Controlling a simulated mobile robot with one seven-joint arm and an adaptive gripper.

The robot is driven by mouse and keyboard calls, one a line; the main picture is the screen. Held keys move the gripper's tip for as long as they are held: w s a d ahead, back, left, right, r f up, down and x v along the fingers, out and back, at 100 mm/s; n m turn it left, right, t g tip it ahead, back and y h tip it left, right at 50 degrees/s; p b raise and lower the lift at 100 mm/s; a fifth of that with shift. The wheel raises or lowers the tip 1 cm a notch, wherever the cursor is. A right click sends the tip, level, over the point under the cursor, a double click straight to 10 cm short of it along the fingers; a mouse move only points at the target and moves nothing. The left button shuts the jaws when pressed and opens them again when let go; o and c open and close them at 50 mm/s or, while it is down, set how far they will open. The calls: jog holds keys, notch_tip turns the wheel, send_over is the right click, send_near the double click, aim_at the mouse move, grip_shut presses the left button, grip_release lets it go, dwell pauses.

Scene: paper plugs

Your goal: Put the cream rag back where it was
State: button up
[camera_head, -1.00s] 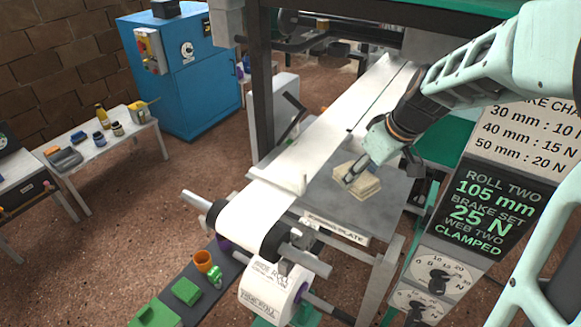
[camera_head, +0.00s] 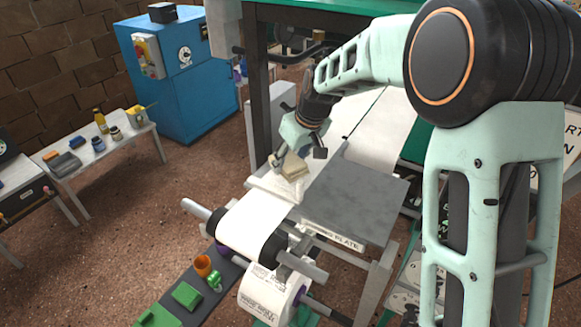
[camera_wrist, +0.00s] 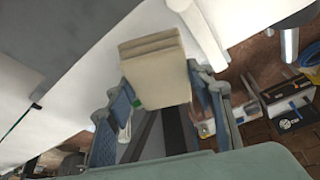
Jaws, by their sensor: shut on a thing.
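The cream rag (camera_head: 292,167) is a folded, thick, pale block. It is held between the fingers of my gripper (camera_head: 284,158), above the white paper web near the web's lower end. In the wrist view the rag (camera_wrist: 155,68) fills the space between the two blue-padded fingers of my gripper (camera_wrist: 160,97) and sticks out past them. My gripper is shut on it. Whether the rag touches the surface below cannot be told. The grey plate table (camera_head: 352,196), labelled "PLATE", is bare, to the right of the rag.
The white web (camera_head: 252,222) runs over a roller, with a printed roll (camera_head: 268,292) below it. A blue cabinet (camera_head: 182,75) stands at the back left. A side table (camera_head: 95,160) with jars is at left. Green blocks (camera_head: 186,295) and an orange cup (camera_head: 203,265) lie on a dark strip.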

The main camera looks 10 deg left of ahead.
aim_at(293, 164)
jog(key=shift+f, duration=1.5)
jog(key=shift+f, duration=0.1)
jog(key=shift+f, duration=0.2)
jog(key=o, duration=0.8)
jog(key=shift+r, duration=0.1)
jog(key=shift+d+r, duration=0.1)
jog(key=shift+r, duration=0.4)
jog(key=v, duration=1.1)
jog(key=shift+s+r, duration=0.15)
